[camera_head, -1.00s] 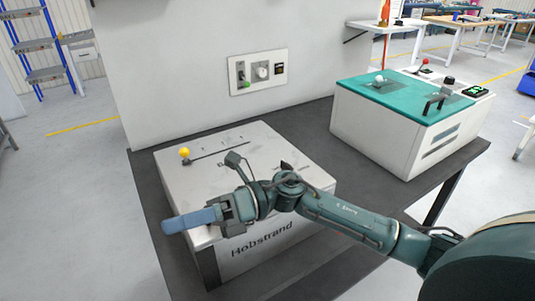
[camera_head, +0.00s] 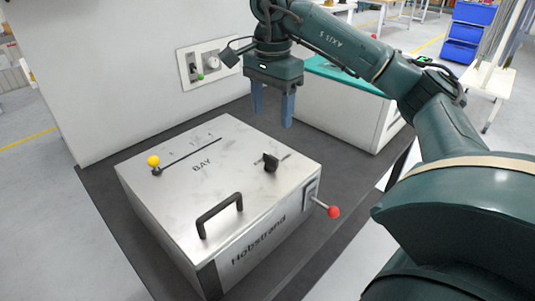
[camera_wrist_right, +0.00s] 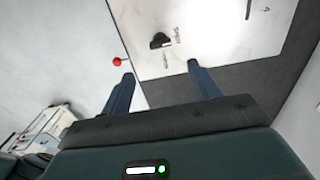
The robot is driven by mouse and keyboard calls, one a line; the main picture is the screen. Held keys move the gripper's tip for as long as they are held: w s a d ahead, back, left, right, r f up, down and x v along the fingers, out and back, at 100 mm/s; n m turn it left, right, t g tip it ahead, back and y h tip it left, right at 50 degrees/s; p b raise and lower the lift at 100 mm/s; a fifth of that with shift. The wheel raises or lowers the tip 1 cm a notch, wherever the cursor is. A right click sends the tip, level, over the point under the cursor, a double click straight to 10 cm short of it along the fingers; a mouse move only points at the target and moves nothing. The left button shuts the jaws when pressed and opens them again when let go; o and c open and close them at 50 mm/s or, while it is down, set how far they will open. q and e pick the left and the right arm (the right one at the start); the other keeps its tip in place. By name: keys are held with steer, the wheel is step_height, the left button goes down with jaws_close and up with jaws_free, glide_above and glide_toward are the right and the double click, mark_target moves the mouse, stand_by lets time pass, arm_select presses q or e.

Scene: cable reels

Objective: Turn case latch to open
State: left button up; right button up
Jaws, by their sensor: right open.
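The grey metal case (camera_head: 225,180), marked "Hobstrand", stands on a dark table. A small black turn knob (camera_head: 270,162), which looks like the latch, sits on its top toward the right, with small lettering too blurred to read surely. The knob also shows in the right wrist view (camera_wrist_right: 160,41), ahead of the fingers. My right gripper (camera_head: 272,118) is open and empty, with blue fingers pointing down, above and beyond the knob in the head view. It is apart from the knob. My left gripper is not in view.
A red-ball lever (camera_head: 333,211) sticks out of the case's side. A black handle (camera_head: 219,214) and a yellow-knobbed slider (camera_head: 154,161) are on its top. A teal-topped box (camera_head: 340,112) stands behind my right arm. A wall panel (camera_head: 205,65) has a gauge.

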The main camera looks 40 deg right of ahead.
mark_target(270, 156)
step_height(270, 156, down, 10)
steer(key=shift+r, duration=0.1)
steer(key=shift+f, duration=0.8)
steer(key=c, duration=1)
steer(key=shift+o, duration=0.2)
steer(key=shift+a, duration=0.1)
